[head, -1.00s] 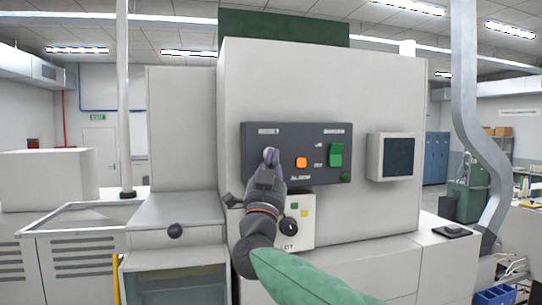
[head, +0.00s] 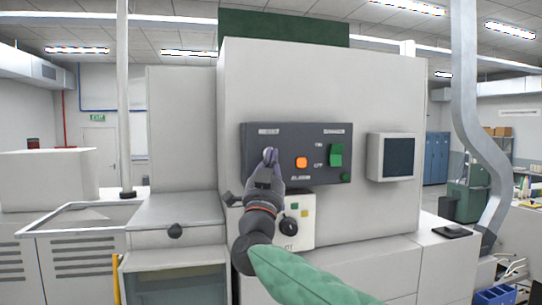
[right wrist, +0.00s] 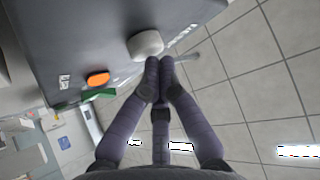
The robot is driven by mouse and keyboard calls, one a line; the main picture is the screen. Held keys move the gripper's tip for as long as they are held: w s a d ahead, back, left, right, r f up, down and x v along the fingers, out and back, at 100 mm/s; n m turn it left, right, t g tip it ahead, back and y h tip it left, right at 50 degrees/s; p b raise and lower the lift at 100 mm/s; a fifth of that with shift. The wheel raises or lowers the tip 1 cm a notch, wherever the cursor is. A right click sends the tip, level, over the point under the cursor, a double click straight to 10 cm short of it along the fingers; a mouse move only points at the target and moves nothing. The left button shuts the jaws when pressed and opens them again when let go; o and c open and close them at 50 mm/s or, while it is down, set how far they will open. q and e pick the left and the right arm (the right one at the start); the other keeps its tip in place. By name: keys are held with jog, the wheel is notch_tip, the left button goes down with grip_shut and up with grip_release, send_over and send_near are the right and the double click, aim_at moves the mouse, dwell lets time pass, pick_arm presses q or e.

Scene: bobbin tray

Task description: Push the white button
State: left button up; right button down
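The white button (right wrist: 146,44) is a pale round knob on the dark control panel (head: 296,146). In the head view it is mostly hidden behind my fingertips at the panel's upper left. My right gripper (head: 269,156) has its fingers together and empty, pointing at the panel. In the right wrist view its fingertips (right wrist: 159,68) are right beside the button's lower edge; I cannot tell whether they touch it. My left gripper is not in view.
An orange button (head: 301,162) and a green switch (head: 336,155) are to the right on the same panel. Below is a pale box with a black knob (head: 288,225). A screen (head: 398,156) sticks out further right.

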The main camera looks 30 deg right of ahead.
jog(key=shift+w+d, duration=0.1)
jog(key=shift+w, duration=0.2)
dwell(0.5)
jog(key=shift+s, duration=0.1)
jog(key=shift+s+a+b, duration=0.25)
jog(key=shift+s+b, duration=0.3)
jog(key=shift+s, duration=0.2)
jog(key=shift+s, duration=0.1)
jog(key=s+b, duration=0.1)
jog(key=s, duration=0.1)
jog(key=s+a+b, duration=0.1)
jog(key=s, duration=0.1)
jog(key=shift+s, duration=0.35)
dwell(0.8)
